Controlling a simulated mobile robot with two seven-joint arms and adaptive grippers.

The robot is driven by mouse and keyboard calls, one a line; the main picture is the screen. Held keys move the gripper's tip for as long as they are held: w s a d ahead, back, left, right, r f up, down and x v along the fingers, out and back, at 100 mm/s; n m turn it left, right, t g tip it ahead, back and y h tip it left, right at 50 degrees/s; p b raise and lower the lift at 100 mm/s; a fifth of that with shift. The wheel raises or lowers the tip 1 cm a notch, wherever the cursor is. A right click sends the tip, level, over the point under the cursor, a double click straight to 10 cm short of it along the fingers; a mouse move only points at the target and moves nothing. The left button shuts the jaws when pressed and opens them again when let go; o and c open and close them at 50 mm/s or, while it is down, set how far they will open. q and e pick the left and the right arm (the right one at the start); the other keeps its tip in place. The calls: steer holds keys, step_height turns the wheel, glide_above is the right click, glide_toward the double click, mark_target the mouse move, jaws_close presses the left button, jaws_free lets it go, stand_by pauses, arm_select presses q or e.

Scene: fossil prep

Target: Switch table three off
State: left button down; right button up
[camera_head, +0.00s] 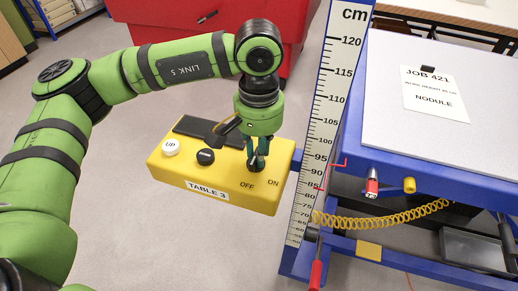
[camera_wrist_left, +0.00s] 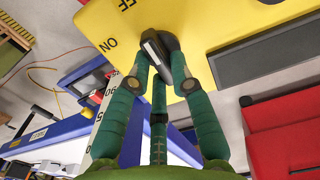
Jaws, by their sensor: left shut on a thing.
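The yellow control box (camera_head: 222,172) labelled TABLE 3 has a white UP button (camera_head: 170,147), a black button (camera_head: 206,157) and the words OFF and ON at its right end. My left gripper (camera_head: 257,160) points down at the box just above these words. In the left wrist view, my left gripper (camera_wrist_left: 160,62) is shut on the black switch knob (camera_wrist_left: 154,42), one finger on each side. In the head view the gripper mostly hides the knob. My right gripper is not in view.
A height scale in cm (camera_head: 325,110) stands right of the box. Beyond it is a blue table (camera_head: 350,150) with a grey top and a JOB 421 sheet (camera_head: 435,92). A yellow coiled hose (camera_head: 390,222) hangs below. A red cabinet (camera_head: 190,18) stands behind.

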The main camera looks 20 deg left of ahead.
arm_select(q)
steer(key=c, duration=1.1)
jaws_free()
steer(key=shift+s, duration=0.1)
steer(key=shift+r, duration=0.3)
step_height(320, 180, up, 12)
steer(key=shift+f, duration=0.25)
